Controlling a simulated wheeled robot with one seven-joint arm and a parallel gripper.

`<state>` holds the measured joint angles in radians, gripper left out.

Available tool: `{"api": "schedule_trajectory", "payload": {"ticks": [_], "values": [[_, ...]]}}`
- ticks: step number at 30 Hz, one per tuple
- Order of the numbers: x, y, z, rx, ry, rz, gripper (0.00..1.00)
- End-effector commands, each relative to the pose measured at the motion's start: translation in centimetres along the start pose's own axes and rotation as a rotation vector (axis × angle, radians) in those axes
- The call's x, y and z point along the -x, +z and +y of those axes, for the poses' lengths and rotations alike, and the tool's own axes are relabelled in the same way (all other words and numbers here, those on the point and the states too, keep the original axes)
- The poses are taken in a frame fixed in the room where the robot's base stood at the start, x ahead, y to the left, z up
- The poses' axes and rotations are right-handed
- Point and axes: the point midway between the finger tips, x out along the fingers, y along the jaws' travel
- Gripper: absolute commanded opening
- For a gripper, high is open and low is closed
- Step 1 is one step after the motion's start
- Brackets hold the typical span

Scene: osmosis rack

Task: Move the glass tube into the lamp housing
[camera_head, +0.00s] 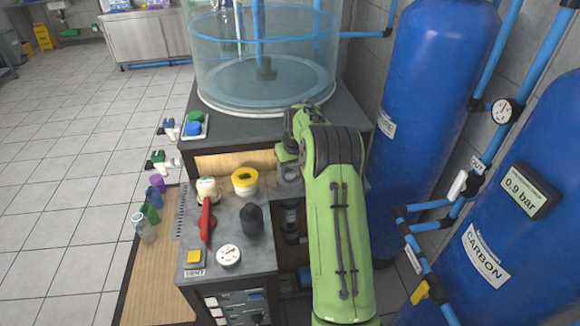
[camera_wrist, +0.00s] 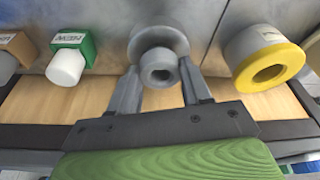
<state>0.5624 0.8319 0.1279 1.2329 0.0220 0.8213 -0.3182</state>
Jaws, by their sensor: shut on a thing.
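My gripper (camera_wrist: 159,72) is shut on a grey round piece with a hole in its end (camera_wrist: 160,56), one finger on each side of it. A wider grey disc shows behind that end. I cannot tell whether this piece belongs to the glass tube or the lamp housing. In the head view my gripper (camera_head: 287,152) is low at the back right of the grey bench, partly hidden by my arm. Dark upright cylinders (camera_head: 291,218) show below it beside the bench; I cannot tell whether one is the lamp housing. No clear glass tube can be made out.
A white cylinder with a yellow ring (camera_head: 244,181) stands left of my gripper, also in the wrist view (camera_wrist: 268,62). A red-handled part (camera_head: 207,220), a black knob (camera_head: 251,219) and a gauge (camera_head: 228,255) crowd the bench (camera_head: 240,275). Blue tanks (camera_head: 425,80) stand right.

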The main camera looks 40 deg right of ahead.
Motion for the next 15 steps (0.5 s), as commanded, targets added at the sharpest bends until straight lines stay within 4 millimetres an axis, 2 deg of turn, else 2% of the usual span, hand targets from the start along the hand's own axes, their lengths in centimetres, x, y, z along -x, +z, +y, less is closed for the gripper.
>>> {"api": "schedule_trajectory", "payload": {"ticks": [9, 10, 15], "values": [[-1.04, 0.28, -0.01, 0.0, 0.0, 0.0, 0.31], [-1.05, 0.28, -0.02, 0.0, 0.0, 0.0, 0.49], [-0.94, 0.25, -0.01, 0.0, 0.0, 0.0, 0.75]]}}
